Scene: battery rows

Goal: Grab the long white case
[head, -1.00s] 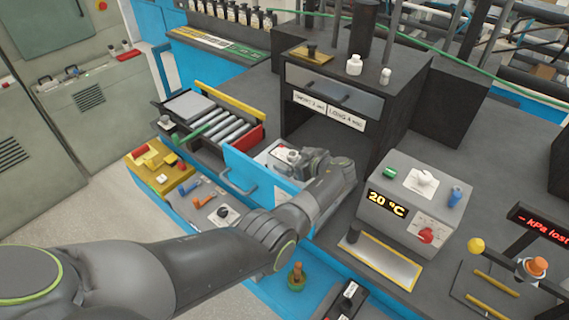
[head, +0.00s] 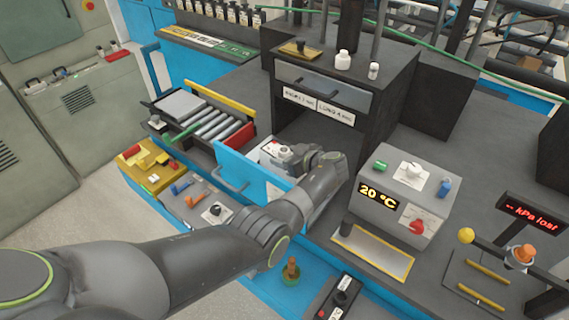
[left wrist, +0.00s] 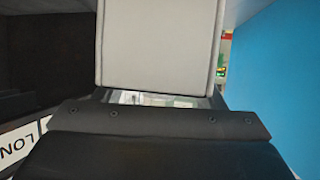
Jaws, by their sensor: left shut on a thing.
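My left gripper (head: 290,158) is at the cabinet's opening, shut on this case. Part of the case is hidden by the gripper and the door. In the left wrist view, a plain pale block (left wrist: 160,45), which I take to be the case, fills the top middle, right against the gripper's dark body (left wrist: 160,122). The fingertips are hidden there. My right gripper is not in view.
The blue door (head: 245,172) stands close beside my gripper, and the dark cabinet (head: 345,120) rises behind it. A grey box reading 20 °C (head: 405,195) is to the right.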

